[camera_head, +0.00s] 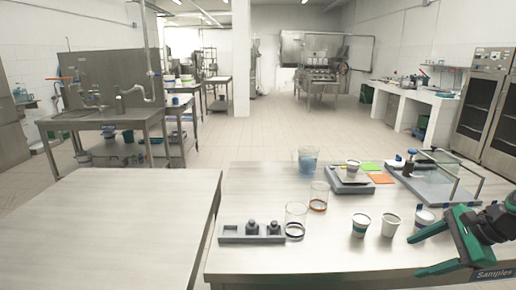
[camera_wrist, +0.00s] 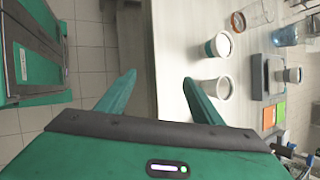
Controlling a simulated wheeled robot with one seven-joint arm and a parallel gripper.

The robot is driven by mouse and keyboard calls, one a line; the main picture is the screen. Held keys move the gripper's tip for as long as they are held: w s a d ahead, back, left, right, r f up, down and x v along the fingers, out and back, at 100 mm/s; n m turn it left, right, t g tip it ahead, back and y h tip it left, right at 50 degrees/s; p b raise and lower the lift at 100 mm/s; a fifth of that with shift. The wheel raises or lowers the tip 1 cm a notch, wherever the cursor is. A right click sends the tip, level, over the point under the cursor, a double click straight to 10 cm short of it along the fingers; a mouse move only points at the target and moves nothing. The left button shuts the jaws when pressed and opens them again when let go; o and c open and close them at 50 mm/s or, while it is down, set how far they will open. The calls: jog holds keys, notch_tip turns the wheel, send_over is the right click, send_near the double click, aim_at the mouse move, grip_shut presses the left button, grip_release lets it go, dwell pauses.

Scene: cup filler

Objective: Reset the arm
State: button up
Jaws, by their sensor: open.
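My gripper (camera_head: 414,256) is at the right front of the steel table (camera_head: 300,262) in the head view. Its green fingers are spread apart and nothing is between them. In the wrist view my gripper (camera_wrist: 158,77) also shows open and empty, with its fingers over the table's edge and the floor. A white cup with a dark band (camera_head: 360,226) and a plain white cup (camera_head: 390,224) stand upright to the left of it, apart from the fingers. Both cups show in the wrist view, the banded one (camera_wrist: 219,46) farther from the fingers.
A grey block with weights (camera_head: 240,239), glass beakers (camera_head: 296,216), a blue-tinted beaker (camera_head: 307,163), a scale bearing a cup (camera_head: 352,166) and a glass enclosure (camera_head: 440,182) stand on the table. Another steel table (camera_head: 110,235) is at left, with a narrow gap between.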

jog(key=s+r+n+g+h, duration=0.3)
jog(key=s+n, duration=0.9)
jog(key=s, duration=0.8)
jog(key=shift+a+r+n+g+h, duration=0.2)
jog(key=shift+a+n+g+h, duration=0.15)
jog(key=shift+g+h, duration=0.6)
jog(key=shift+w+f+g, duration=0.25)
jog(key=shift+w, duration=0.45)
